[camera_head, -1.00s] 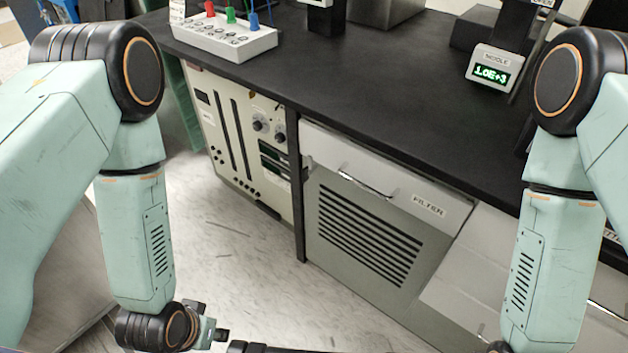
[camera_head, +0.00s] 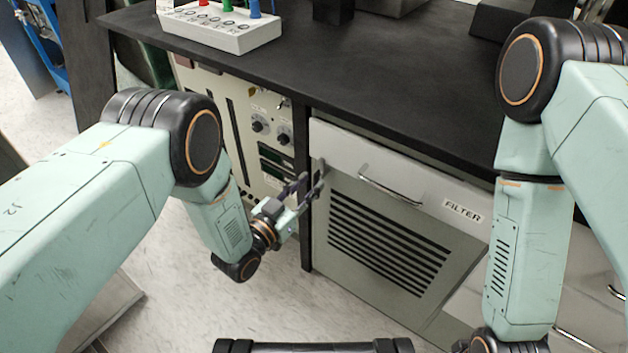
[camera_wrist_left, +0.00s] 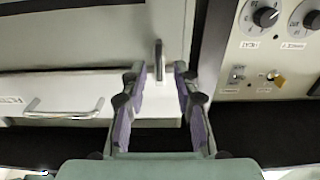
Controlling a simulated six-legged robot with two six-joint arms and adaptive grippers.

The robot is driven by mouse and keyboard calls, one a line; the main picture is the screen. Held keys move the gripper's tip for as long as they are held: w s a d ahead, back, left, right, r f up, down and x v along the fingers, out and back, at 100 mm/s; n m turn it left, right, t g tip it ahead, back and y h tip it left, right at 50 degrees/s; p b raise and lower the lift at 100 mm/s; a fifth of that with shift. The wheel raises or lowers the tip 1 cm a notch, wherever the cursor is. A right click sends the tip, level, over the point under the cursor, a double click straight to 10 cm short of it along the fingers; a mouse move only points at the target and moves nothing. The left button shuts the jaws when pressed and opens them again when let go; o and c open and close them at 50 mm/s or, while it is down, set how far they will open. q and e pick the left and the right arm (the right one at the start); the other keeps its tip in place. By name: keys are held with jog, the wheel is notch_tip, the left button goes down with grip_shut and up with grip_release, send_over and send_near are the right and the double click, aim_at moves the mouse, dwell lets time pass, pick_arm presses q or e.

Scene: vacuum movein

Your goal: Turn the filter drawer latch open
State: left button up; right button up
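The filter drawer (camera_head: 395,180) is a pale front with a bar handle (camera_head: 390,190) and a FILTER label (camera_head: 462,211), under the black counter. My left gripper (camera_head: 304,188) is at the drawer's left end, by the dark post. In the left wrist view the picture is upside down, and the gripper (camera_wrist_left: 155,85) is open with two purple-padded fingers.
A slatted vent panel (camera_head: 388,245) lies under the drawer. A panel with knobs and switches (camera_head: 262,135) stands left of the dark post (camera_head: 302,225). A white box with coloured plugs (camera_head: 222,28) sits on the counter (camera_head: 350,80).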

aim_at(314, 181)
pick_arm(q)
jog(key=x, duration=0.3)
jog(key=shift+d+f+b, duration=0.1)
jog(key=shift+f+b, duration=0.05)
jog(key=shift+b, duration=0.25)
jog(key=shift+w, duration=0.1)
jog(key=shift+d, duration=0.1)
grip_shut()
